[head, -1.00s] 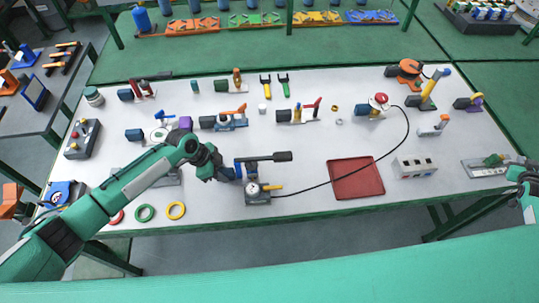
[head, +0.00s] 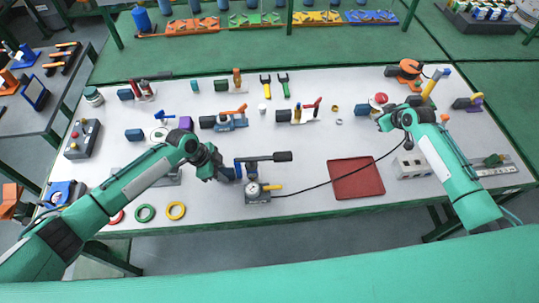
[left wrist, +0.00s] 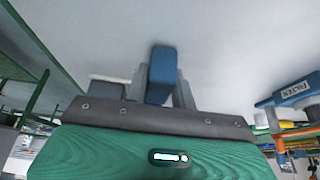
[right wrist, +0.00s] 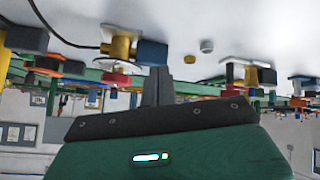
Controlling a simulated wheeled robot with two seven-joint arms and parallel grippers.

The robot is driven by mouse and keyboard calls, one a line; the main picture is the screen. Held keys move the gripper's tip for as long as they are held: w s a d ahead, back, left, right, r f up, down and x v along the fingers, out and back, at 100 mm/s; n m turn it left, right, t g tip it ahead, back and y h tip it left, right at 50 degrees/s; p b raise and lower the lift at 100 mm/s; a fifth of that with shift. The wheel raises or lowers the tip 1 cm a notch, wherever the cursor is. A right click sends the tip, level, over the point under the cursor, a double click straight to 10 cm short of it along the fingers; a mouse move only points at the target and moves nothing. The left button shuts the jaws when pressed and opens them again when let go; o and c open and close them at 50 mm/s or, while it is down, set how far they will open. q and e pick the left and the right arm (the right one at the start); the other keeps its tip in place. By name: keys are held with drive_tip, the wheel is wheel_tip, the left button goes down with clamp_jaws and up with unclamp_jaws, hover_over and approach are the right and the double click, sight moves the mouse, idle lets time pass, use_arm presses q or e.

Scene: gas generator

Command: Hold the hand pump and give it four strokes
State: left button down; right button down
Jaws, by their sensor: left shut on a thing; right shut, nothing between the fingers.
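The hand pump (head: 257,196) stands at the front middle of the table, with a round gauge, a yellow outlet, a blue upright and a long dark lever (head: 270,158) lying about level. My left gripper (head: 229,173) is shut on a blue block at the pump's left side; the block (left wrist: 162,72) shows between the fingers in the left wrist view. My right gripper (head: 383,122) is shut and empty, close to the red-knobbed valve unit (head: 381,98). In the right wrist view the valve's blue block (right wrist: 152,53) lies just beyond the shut fingers (right wrist: 156,85).
A black hose (head: 322,183) runs from the pump toward the valve unit. A red tray (head: 356,179) lies right of the pump, and a grey socket box (head: 411,168) lies partly under my right arm. Green (head: 145,213) and yellow rings (head: 176,211) lie at the front left.

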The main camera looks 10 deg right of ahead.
drive_tip(key=w+a+r+n+g+y, duration=0.1)
drive_tip(key=a+r+n+g+y, duration=0.2)
drive_tip(key=a, duration=1)
wheel_tip(320, 180, up, 8)
drive_tip(key=n+g+h, duration=0.4)
drive_tip(key=n+g, duration=0.2)
drive_tip(key=n, duration=0.9)
hover_over(284, 155)
drive_tip(key=w, duration=0.1)
drive_tip(key=shift+w+r, duration=0.15)
drive_tip(key=shift+w, duration=0.05)
drive_tip(key=shift+s+f+n+h, duration=0.3)
drive_tip(key=shift+s+f, duration=0.1)
drive_tip(key=shift+s, duration=0.3)
drive_tip(key=shift+f, duration=2.85)
drive_tip(key=shift+f, duration=0.1)
